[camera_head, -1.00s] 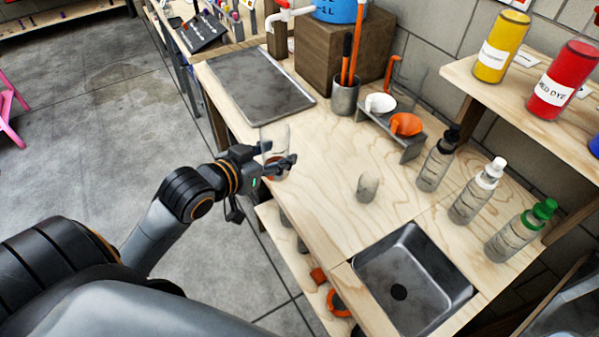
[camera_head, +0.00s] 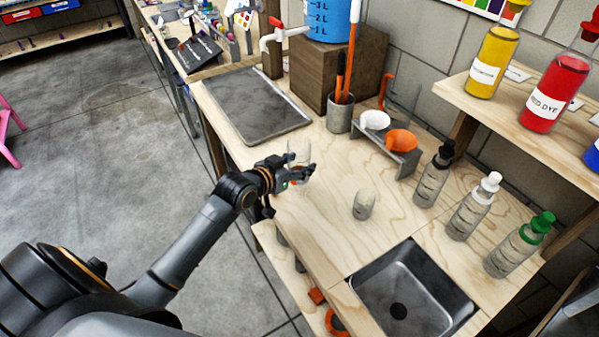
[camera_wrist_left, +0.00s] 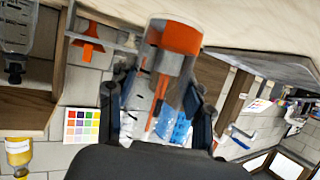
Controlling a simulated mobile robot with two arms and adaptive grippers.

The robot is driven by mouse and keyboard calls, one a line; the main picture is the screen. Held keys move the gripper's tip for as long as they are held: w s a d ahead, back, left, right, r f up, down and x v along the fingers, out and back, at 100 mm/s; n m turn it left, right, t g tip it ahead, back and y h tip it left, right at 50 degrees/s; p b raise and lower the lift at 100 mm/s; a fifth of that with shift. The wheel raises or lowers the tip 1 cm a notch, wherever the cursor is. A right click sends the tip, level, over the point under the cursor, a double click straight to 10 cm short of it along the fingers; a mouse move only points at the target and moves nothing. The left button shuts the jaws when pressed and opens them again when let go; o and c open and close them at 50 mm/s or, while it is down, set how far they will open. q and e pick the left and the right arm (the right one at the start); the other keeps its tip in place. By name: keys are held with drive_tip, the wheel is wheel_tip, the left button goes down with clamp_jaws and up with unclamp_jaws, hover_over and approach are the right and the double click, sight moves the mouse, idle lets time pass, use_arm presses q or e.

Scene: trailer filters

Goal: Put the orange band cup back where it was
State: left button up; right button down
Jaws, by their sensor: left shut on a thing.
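The orange band cup (camera_head: 299,150) is a clear cup held by my left gripper (camera_head: 298,173) over the left-middle part of the wooden worktop (camera_head: 310,215). In the left wrist view the cup shows its orange band (camera_wrist_left: 174,38) at the top of the picture. The fingers of my left gripper (camera_wrist_left: 157,95) are on either side of the cup, shut on it. In the head view the fingers hide the cup's lower part, so I cannot tell whether its base touches the worktop. My right gripper is not in view.
A small clear cup (camera_head: 363,205) stands alone near the sink (camera_head: 405,305). A grey tray (camera_head: 255,105) lies at the back left. Squeeze bottles (camera_head: 474,207) stand at the right. Clear worktop lies around the gripper.

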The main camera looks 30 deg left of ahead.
use_arm(q)
drive_tip(key=shift+w+f, duration=0.25)
drive_tip(key=shift+f, duration=1.7)
drive_tip(key=o, duration=1.3)
drive_tip(key=shift+f, duration=0.1)
drive_tip(key=shift+c, duration=0.2)
drive_tip(key=shift+s+r, duration=0.15)
drive_tip(key=shift+r, duration=0.05)
drive_tip(key=v, duration=1.1)
drive_tip(key=shift+s, duration=0.25)
